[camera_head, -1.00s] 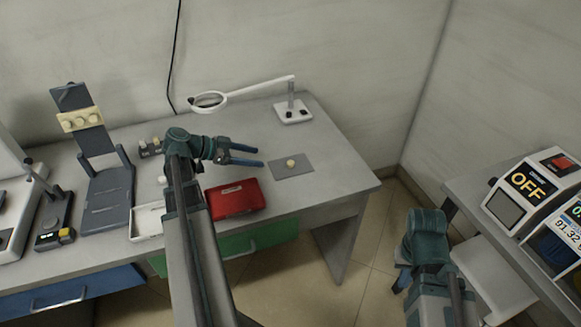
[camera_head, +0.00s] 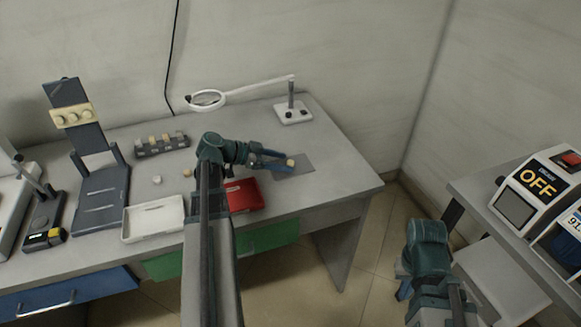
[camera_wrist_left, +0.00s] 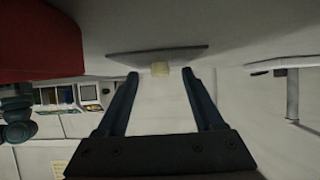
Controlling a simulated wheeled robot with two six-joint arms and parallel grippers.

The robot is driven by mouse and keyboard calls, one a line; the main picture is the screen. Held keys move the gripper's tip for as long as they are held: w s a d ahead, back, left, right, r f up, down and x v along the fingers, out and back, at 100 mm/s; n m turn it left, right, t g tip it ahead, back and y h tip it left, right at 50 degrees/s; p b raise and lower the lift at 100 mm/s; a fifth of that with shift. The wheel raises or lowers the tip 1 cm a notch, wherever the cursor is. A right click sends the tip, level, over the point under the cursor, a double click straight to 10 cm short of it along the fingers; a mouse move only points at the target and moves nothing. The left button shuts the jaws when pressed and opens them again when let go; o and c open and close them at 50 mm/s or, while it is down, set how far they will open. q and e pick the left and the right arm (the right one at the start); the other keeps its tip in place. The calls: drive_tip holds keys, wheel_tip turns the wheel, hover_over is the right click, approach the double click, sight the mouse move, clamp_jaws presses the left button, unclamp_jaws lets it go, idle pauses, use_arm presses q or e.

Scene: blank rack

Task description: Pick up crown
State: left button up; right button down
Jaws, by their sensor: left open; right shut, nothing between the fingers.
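The crown (camera_head: 291,162) is a small cream piece on a dark grey mat (camera_head: 305,176) at the right part of the desk. In the left wrist view the crown (camera_wrist_left: 160,69) appears between my open fingertips, against the mat (camera_wrist_left: 190,50). My left gripper (camera_head: 283,161) is open, with its fingers at the crown from the left; contact cannot be told. My left gripper also shows in the wrist view (camera_wrist_left: 160,76). My right gripper (camera_head: 403,287) is low at the right, away from the desk, shut and partly hidden by its arm.
A red box (camera_head: 243,195) lies just left of the mat, partly behind my left arm. A white tray (camera_head: 153,219), a dark rack (camera_head: 162,147) with small pieces and a magnifier lamp (camera_head: 293,114) stand on the desk. The desk right of the mat is clear.

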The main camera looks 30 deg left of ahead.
use_arm(q)
drive_tip(key=shift+w+d+f, duration=0.25)
drive_tip(key=shift+w+f, duration=0.05)
drive_tip(key=shift+r, duration=0.1)
clamp_jaws()
idle(0.4)
